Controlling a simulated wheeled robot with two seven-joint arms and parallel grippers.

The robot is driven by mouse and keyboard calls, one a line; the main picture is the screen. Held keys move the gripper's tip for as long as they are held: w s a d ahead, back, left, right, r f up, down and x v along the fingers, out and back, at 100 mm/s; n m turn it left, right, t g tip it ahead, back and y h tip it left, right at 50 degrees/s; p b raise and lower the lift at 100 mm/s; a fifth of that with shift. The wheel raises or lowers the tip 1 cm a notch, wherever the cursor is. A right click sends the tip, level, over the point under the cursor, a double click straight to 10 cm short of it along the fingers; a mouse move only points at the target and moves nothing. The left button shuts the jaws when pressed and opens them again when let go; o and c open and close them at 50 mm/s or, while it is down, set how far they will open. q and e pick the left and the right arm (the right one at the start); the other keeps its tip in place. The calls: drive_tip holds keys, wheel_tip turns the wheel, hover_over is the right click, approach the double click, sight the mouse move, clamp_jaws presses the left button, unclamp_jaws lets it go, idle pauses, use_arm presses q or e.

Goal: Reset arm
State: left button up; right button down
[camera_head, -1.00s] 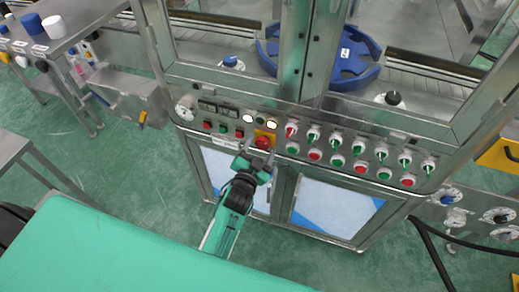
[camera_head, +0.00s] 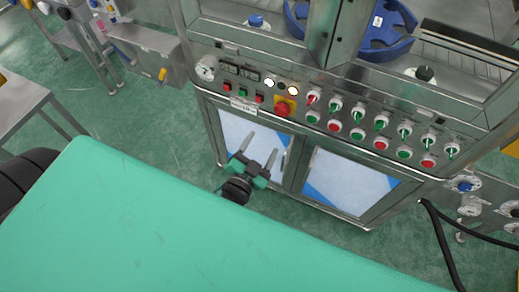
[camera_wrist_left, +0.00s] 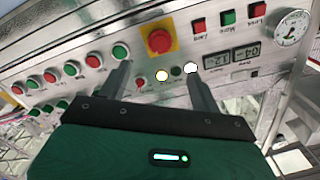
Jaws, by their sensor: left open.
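My left gripper (camera_head: 259,154) is open and empty in the head view, in front of the machine's lower doors and below its control panel (camera_head: 320,104). Its fingers point up toward the panel, apart from the buttons. The red emergency-stop button (camera_head: 283,108) on its yellow plate sits above and right of the fingertips. In the left wrist view the two fingers (camera_wrist_left: 158,84) stand wide apart, with the emergency-stop button (camera_wrist_left: 159,40) above the gap between them. The rest of my left arm is mostly hidden behind the green surface. My right gripper is not in view.
A green surface (camera_head: 180,230) fills the lower part of the head view. A grey metal table (camera_head: 22,108) stands at the left. A blue round carrier (camera_head: 385,35) sits inside the machine. Green floor shows between the table and the machine.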

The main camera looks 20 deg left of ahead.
use_arm(q)
drive_tip(key=shift+s, duration=0.35)
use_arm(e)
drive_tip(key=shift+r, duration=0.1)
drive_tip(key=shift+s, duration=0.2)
use_arm(q)
drive_tip(key=s+d+f+n+g+h+p, duration=0.15)
drive_tip(key=s+f+g, duration=0.3)
drive_tip(key=f, duration=1.05)
drive_tip(key=s+d+f+g+p, duration=0.1)
drive_tip(key=s+f+g+p, duration=0.3)
drive_tip(key=f, duration=1)
drive_tip(key=s+a+f+g, duration=0.2)
drive_tip(key=s+a+f, duration=0.2)
drive_tip(key=s, duration=0.5)
drive_tip(key=s+a+f+n+g+y+p, duration=0.1)
drive_tip(key=s+a+f+g, duration=0.2)
drive_tip(key=s+f, duration=0.4)
drive_tip(key=s+a+f+n+g+y+p, duration=0.1)
drive_tip(key=s+a+f+g, duration=0.2)
drive_tip(key=s+f, duration=0.3)
drive_tip(key=s+a, duration=0.1)
drive_tip(key=s, duration=0.4)
drive_tip(key=shift+a, duration=0.4)
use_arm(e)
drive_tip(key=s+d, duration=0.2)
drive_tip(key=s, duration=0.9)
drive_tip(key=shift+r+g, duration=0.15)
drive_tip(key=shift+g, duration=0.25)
